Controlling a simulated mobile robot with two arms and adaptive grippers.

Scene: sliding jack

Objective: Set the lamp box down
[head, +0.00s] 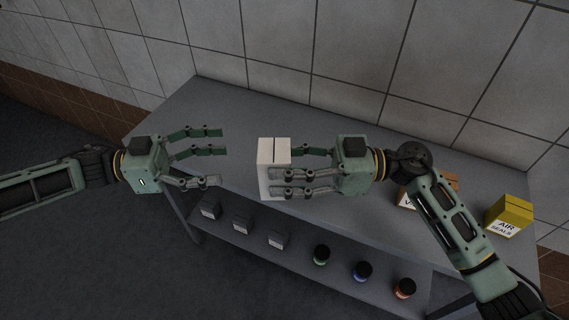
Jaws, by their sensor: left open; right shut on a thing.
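A white box (268,152) with a dark line across its top, which I take to be the lamp box, is in the middle of the head view. My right gripper (285,172) is shut on it from the right, its fingers along the box's sides. The box appears over the grey table (235,108); I cannot tell whether its bottom touches the top. My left gripper (217,157) is open and empty to the left of the box, its fingers pointing at it and apart from it.
A yellow box marked AIR SEALS (509,215) and an orange-brown box (405,199), partly behind my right arm, stand at the table's right. A lower shelf holds several dark boxes (243,222) and jars with green (321,254), blue (363,270) and orange (404,288) parts. The table's back left is clear.

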